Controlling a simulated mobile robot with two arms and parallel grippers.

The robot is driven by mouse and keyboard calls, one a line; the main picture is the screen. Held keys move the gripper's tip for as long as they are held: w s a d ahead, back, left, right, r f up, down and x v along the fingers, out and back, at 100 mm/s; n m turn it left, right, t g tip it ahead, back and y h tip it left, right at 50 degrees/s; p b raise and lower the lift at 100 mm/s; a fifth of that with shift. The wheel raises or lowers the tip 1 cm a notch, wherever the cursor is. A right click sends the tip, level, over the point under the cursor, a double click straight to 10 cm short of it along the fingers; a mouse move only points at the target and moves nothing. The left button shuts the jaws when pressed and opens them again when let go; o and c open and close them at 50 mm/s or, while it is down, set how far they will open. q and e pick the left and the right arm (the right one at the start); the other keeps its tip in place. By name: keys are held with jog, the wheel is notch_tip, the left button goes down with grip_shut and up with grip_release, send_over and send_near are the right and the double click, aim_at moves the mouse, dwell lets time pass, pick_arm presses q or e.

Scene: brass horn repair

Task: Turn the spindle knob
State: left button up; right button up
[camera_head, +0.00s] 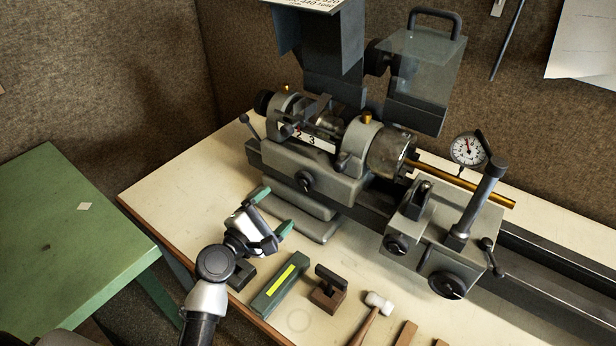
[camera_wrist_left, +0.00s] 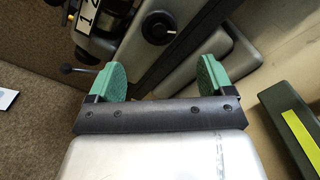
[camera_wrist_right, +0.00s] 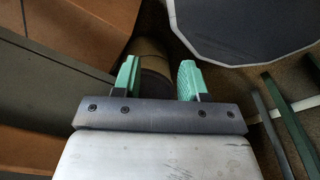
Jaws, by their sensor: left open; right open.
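A small grey lathe (camera_head: 352,150) stands on the cream bench. A round black knob (camera_head: 306,181) is on the front of its headstock and also shows at the top of the left wrist view (camera_wrist_left: 158,27). Another dark round knob (camera_head: 264,102) is at the headstock's left end. I cannot tell which of these is the spindle knob. My left gripper (camera_head: 273,211) is open and empty, in front of and below the front knob, apart from it. My right gripper (camera_wrist_right: 159,70) is open and empty, seen only in its own wrist view, away from the lathe.
A green box with a yellow strip (camera_head: 275,285), a brown block with a dark top (camera_head: 328,290) and a white-headed mallet (camera_head: 375,305) lie along the bench's front edge. A ball-ended lever (camera_head: 249,124) sticks out left of the headstock. A green table (camera_head: 70,235) stands left.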

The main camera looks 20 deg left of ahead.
aim_at(302, 183)
pick_arm(q)
jog(key=p+x, duration=0.1)
jog(key=x, duration=0.7)
jog(key=shift+w+d, duration=0.15)
jog(key=shift+w, duration=0.05)
jog(key=shift+w+d, duration=0.15)
jog(key=shift+w, duration=0.35)
pick_arm(e)
jog(key=shift+s+a+r, duration=0.35)
jog(key=shift+s+r, duration=0.45)
jog(key=shift+r, duration=0.05)
pick_arm(q)
jog(key=c, duration=0.9)
pick_arm(e)
jog(key=shift+s+d, duration=0.2)
jog(key=shift+s, duration=0.15)
